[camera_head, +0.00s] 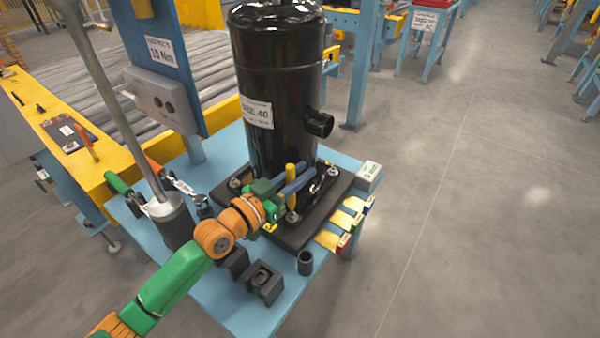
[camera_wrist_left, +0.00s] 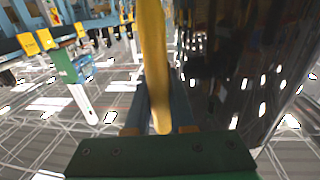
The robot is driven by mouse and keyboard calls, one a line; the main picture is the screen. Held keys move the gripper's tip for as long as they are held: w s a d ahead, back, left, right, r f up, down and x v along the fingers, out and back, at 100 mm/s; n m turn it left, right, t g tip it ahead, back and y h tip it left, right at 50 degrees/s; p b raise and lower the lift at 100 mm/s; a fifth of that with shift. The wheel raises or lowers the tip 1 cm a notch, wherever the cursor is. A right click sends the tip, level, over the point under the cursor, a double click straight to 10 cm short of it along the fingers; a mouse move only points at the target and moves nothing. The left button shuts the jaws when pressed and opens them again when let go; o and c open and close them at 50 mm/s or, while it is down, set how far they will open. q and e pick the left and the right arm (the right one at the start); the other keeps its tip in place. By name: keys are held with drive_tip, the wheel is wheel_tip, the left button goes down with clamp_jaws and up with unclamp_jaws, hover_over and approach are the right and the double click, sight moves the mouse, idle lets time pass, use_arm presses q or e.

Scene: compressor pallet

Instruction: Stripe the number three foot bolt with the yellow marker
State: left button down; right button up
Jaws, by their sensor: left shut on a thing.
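The black compressor (camera_head: 277,100) stands upright on a dark base plate (camera_head: 300,236) on the blue pallet table. Foot bolts show at the plate's corners: one at the left (camera_head: 235,183), one at the right (camera_head: 333,171), and one at the front (camera_head: 293,216). No bolt number is readable. My left gripper (camera_head: 300,178) is shut on the yellow marker (camera_head: 290,171), which it holds upright; the marker also shows between the fingers in the left wrist view (camera_wrist_left: 153,60). The marker's lower end is close above the front bolt. I cannot tell if they touch. My right gripper is out of view.
Yellow tags with coloured ends (camera_head: 329,240) stick out at the table's right edge. A black socket (camera_head: 305,262) and a black block (camera_head: 264,281) stand in front. A tall grey-handled tool (camera_head: 120,90) rises at left from a dark holder. The floor at right is clear.

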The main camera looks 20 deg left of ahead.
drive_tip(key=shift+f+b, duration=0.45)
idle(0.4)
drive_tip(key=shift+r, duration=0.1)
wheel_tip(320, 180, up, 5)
drive_tip(key=p, duration=0.5)
